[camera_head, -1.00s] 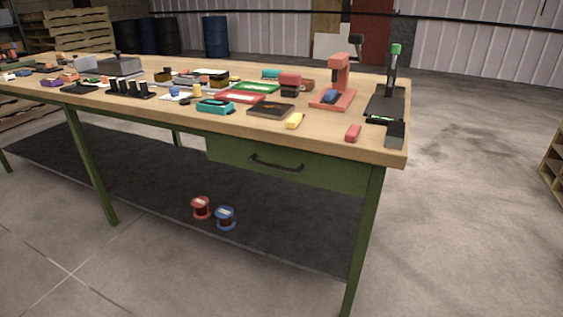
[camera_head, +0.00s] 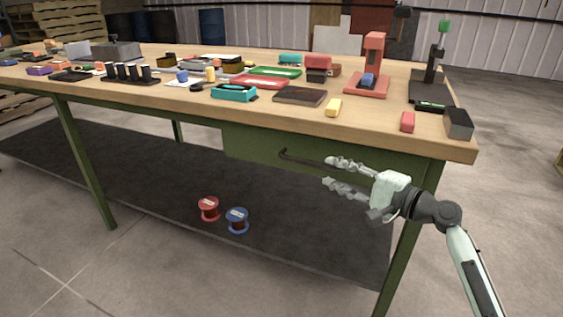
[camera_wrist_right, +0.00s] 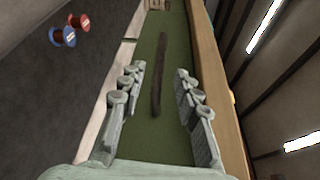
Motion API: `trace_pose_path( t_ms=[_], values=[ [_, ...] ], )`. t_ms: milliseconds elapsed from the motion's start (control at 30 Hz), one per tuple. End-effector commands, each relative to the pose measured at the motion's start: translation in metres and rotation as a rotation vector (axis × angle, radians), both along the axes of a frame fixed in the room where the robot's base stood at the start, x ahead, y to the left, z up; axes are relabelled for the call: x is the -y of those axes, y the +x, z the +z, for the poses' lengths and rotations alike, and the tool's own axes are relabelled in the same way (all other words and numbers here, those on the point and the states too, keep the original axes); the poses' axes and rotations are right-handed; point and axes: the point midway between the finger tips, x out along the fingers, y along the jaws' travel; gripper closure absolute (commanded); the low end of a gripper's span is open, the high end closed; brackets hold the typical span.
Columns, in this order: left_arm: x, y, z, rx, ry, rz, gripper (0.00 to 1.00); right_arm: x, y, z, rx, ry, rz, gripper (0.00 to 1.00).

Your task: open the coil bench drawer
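The green coil bench drawer (camera_head: 255,145) is set under the wooden bench top and looks closed. Its dark bar handle (camera_head: 291,155) runs along its front; in the head view the right part of the handle is hidden behind my gripper. My right gripper (camera_head: 333,173) is open in front of the drawer. In the right wrist view my right gripper (camera_wrist_right: 157,82) has its fingers spread, with the handle (camera_wrist_right: 160,75) showing between them against the green drawer front (camera_wrist_right: 178,60). I cannot tell that any finger touches the handle. My left gripper is not in view.
Red (camera_head: 209,208) and blue (camera_head: 237,220) spools stand below on the dark mat (camera_head: 300,235).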

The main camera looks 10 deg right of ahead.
Motion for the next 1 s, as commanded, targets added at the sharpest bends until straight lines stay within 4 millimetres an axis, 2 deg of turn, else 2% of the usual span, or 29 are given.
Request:
trace_pose_path(
  t_ms=[167,600,767,1000],
  values=[
    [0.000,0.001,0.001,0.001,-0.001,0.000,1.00,-0.003,0.004,0.002,0.001,0.007,0.001,0.68],
    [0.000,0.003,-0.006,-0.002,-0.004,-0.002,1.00,-0.039,0.056,-0.004,0.001,0.004,0.001,0.68],
    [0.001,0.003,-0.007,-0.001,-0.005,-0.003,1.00,-0.044,0.064,-0.005,0.001,0.003,0.000,0.68],
    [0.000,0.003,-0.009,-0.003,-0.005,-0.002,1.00,-0.044,0.064,-0.006,0.000,0.002,0.001,0.68]
  ],
)
